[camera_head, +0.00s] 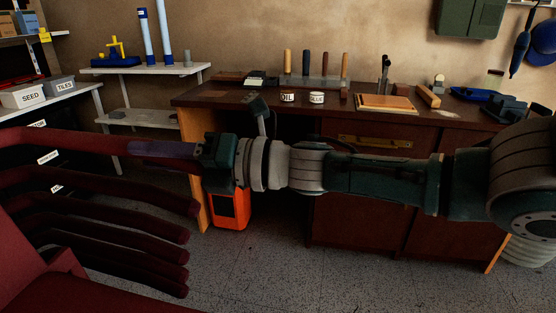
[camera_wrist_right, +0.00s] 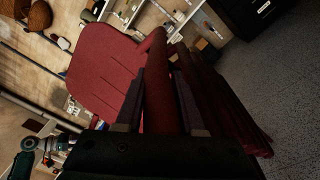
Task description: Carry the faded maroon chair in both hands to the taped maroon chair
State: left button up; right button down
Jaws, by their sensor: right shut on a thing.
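A maroon chair (camera_head: 110,228) fills the lower left of the head view, with several long rounded bars and a flat panel cut off by the frame edge. The right wrist view shows its broad red panel (camera_wrist_right: 100,65) and bars. My right gripper (camera_head: 165,149) reaches in from the right and is shut on the chair's top bar. In the right wrist view its two dark fingers (camera_wrist_right: 168,105) lie on both sides of this bar. I see no tape on the visible parts. No second maroon chair shows. My left gripper is not in view.
A dark wooden workbench (camera_head: 375,180) with tools and tins stands behind my right arm. An orange object (camera_head: 230,210) is on the floor beneath the wrist. White shelves (camera_head: 145,69) stand at the back left. Grey speckled floor (camera_head: 320,285) is clear in front of the bench.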

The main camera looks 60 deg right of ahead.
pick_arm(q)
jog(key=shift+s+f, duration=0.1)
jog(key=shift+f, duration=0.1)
pick_arm(e)
jog(key=c, duration=0.9)
grip_release()
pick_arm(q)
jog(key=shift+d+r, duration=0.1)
pick_arm(e)
jog(key=o, duration=0.5)
jog(key=shift+c, duration=0.2)
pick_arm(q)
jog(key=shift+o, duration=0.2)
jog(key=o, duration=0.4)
pick_arm(e)
jog(key=o, duration=0.4)
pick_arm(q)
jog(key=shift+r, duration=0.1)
pick_arm(e)
jog(key=shift+o, duration=0.2)
